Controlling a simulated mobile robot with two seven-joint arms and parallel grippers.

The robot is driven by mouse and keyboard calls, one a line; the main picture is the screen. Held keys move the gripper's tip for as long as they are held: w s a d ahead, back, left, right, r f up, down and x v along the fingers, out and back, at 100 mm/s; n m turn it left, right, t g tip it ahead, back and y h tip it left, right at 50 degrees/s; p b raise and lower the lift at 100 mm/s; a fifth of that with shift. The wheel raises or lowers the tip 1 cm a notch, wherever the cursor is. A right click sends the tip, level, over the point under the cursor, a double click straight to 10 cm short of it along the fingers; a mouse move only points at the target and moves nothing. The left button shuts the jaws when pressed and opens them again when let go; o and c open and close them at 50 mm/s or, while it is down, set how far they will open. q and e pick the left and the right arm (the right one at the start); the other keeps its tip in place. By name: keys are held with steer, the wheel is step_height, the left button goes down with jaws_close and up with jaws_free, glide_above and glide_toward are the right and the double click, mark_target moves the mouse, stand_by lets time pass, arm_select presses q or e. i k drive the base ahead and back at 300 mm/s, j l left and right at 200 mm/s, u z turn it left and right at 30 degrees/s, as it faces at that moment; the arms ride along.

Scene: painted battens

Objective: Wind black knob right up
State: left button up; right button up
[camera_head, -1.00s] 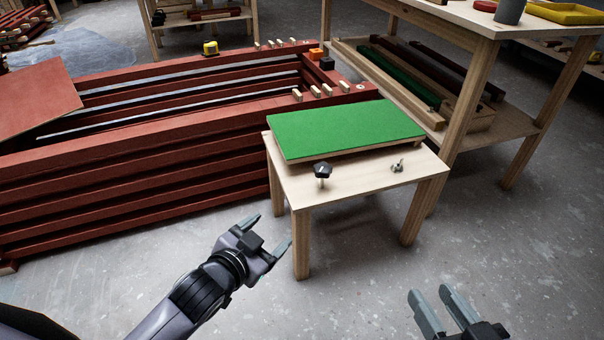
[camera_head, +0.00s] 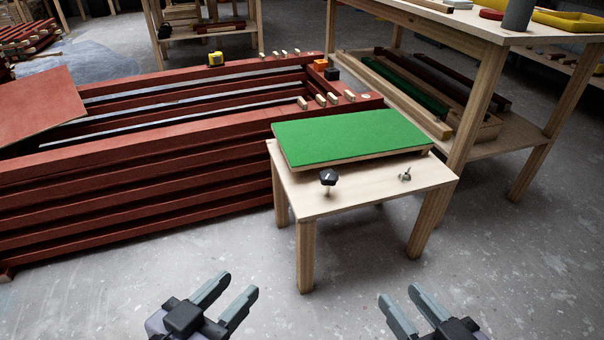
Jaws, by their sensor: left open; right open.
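The black knob (camera_head: 328,177) sits on a metal stem near the front left of a small wooden table (camera_head: 378,188). A metal wing-shaped fitting (camera_head: 405,174) stands at the right of the same table. A green board (camera_head: 350,136) lies along the back of the tabletop. My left gripper (camera_head: 232,291) is open and empty, low in front and left of the table. My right gripper (camera_head: 400,300) is open and empty, low in front of the table. Neither touches the knob.
A large stack of red battens (camera_head: 140,190) fills the left, close behind the small table. A taller wooden workbench (camera_head: 490,85) with a lower shelf of battens stands at the right. The grey floor (camera_head: 520,275) in front and at the right is clear.

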mark_target(328, 177)
steer(key=l+u, duration=0.3)
steer(key=i+l+u, duration=0.1)
steer(key=l+u, duration=0.15)
steer(key=l, duration=0.15)
steer(key=l+u, duration=0.25)
steer(key=l, duration=0.5)
steer(key=k+l+u, duration=0.1)
steer(key=l, duration=1.5)
steer(key=i+l, duration=0.35)
steer(key=i, duration=0.1)
